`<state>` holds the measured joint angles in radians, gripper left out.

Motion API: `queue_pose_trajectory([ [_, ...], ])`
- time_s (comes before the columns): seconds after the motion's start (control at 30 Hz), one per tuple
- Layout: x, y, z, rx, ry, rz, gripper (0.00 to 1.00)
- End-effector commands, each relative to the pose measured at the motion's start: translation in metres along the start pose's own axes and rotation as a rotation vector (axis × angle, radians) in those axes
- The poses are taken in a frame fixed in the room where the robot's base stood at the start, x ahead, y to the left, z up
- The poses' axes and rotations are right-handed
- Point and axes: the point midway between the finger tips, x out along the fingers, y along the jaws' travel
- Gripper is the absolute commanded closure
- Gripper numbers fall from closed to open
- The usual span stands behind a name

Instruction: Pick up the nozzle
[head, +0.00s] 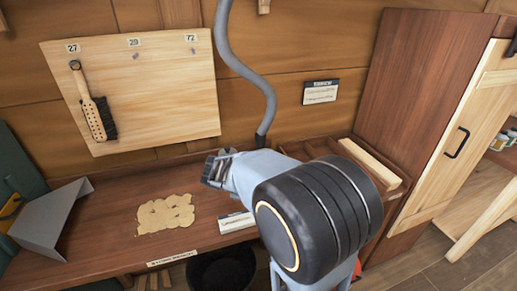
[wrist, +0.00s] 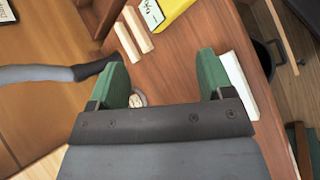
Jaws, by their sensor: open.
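A grey hose (head: 236,62) hangs down from above and ends in a dark nozzle (head: 261,139) above the workbench, behind my arm. In the wrist view the dark nozzle (wrist: 92,70) lies at the left, its tip at the outer side of the left green finger and partly hidden by it. I cannot tell whether they touch. My gripper (wrist: 161,68) is open, with nothing held between its fingers. In the head view my gripper (head: 217,167) is over the bench, left of the nozzle.
A round item (wrist: 137,99) shows beyond the left finger. Wooden strips (wrist: 132,33) and a yellow object (wrist: 176,10) lie farther off. A brush (head: 94,105) hangs on a board (head: 160,85). A tan heap (head: 165,214) lies on the bench (head: 110,236); a black bucket (head: 217,270) stands below.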

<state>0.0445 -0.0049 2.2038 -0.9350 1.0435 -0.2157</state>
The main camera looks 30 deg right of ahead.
Motion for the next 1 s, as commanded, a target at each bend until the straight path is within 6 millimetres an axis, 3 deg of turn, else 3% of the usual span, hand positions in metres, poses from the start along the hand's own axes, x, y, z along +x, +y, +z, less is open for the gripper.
queue_pose_trajectory([
  [0.1,0.038,0.047,-0.02,-0.286,-0.17,0.185,0.26],
  [0.3,0.08,0.101,-0.072,-0.702,-0.374,0.468,0.26],
  [0.5,0.103,0.119,-0.12,-0.957,-0.485,0.66,0.26],
  [0.6,0.109,0.123,-0.134,-1.025,-0.511,0.716,0.26],
  [1.0,0.15,0.17,-0.141,-1.07,-0.532,0.755,0.26],
])
